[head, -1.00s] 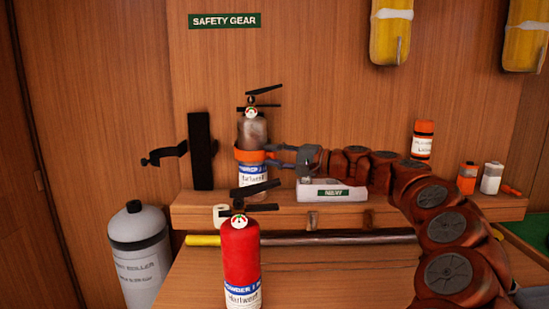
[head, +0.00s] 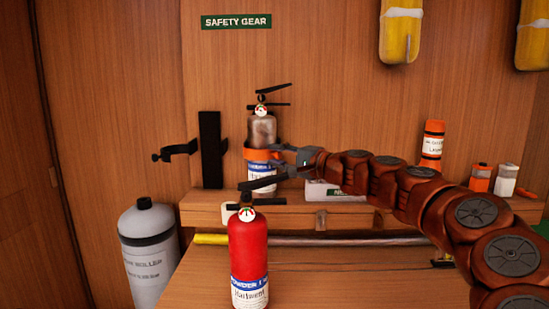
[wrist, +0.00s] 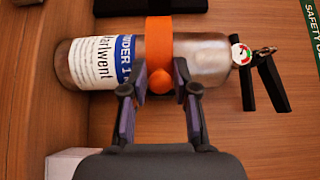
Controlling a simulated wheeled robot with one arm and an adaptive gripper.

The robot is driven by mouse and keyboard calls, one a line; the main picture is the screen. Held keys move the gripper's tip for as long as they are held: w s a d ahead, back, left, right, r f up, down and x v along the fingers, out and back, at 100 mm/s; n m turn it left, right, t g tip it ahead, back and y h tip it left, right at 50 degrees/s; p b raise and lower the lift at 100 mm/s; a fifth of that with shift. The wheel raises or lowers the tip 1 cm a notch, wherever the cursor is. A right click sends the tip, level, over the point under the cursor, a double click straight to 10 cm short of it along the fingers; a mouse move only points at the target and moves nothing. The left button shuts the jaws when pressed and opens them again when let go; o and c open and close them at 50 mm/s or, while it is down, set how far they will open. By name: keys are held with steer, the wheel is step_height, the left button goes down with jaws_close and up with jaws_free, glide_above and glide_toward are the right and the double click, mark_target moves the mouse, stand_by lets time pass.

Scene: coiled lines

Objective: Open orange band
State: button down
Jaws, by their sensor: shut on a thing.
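The orange band (head: 258,154) wraps around a worn grey extinguisher (head: 262,130) that stands upright against the wall above the wooden ledge. In the wrist view the orange band (wrist: 158,40) runs across the extinguisher's body and ends in a round orange knob (wrist: 160,81). My gripper (head: 281,155) reaches in from the right at the height of the band. In the wrist view its two fingers lie on either side of the knob, shut on the band there. The exact contact at the fingertips is partly hidden.
A red extinguisher (head: 249,255) stands in front on the wooden surface. A black bracket (head: 211,150) with an open clamp is left of the grey extinguisher. A white box (head: 325,190), an orange bottle (head: 432,144) and small containers sit on the ledge to the right.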

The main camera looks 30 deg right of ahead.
steer(key=c, duration=1)
jaws_free()
steer(key=shift+s, duration=0.1)
steer(key=v, duration=1.2)
steer(key=shift+c, duration=0.5)
